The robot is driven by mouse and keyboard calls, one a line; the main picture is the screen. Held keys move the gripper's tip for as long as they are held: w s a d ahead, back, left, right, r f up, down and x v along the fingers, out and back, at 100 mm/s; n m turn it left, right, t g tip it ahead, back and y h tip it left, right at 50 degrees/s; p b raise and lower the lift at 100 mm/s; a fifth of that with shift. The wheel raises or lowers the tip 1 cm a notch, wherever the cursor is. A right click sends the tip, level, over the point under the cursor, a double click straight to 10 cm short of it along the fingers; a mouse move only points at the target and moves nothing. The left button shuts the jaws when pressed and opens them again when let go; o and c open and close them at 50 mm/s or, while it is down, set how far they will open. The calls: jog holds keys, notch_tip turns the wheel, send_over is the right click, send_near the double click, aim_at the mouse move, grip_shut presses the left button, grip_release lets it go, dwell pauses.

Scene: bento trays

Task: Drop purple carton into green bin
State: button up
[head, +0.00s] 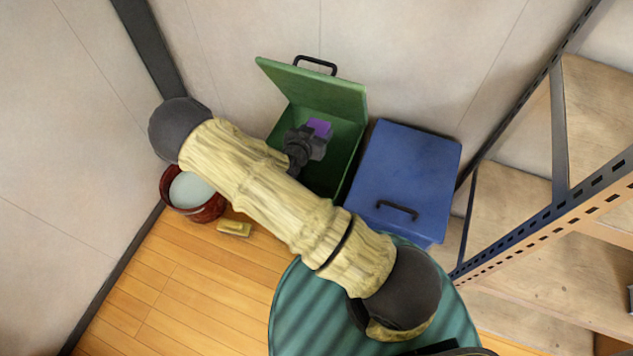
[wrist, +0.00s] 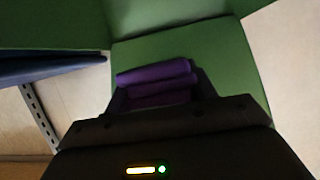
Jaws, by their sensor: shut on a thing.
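The purple carton (head: 319,127) is held in my gripper (head: 318,140), over the opening of the green bin (head: 346,160). The bin's lid (head: 315,88) stands open, leaning back toward the wall. In the wrist view the purple carton (wrist: 155,76) sits between the dark fingers of my gripper (wrist: 158,95), with the green bin (wrist: 190,50) beyond it. My gripper is shut on the carton. My arm hides the bin's front left part, and how deep the carton is in the bin is hard to tell.
A blue bin (head: 408,170) with a shut lid stands right of the green bin. A red bucket (head: 205,211) and a small yellow block (head: 235,228) are on the wooden floor at left. A metal shelf (head: 560,225) stands at right.

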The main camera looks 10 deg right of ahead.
notch_tip(320, 180, down, 5)
jog(key=b, duration=0.3)
jog(key=shift+f, duration=0.1)
jog(key=o, duration=1)
jog(key=shift+o, duration=0.2)
notch_tip(320, 180, up, 10)
jog(key=shift+p, duration=1)
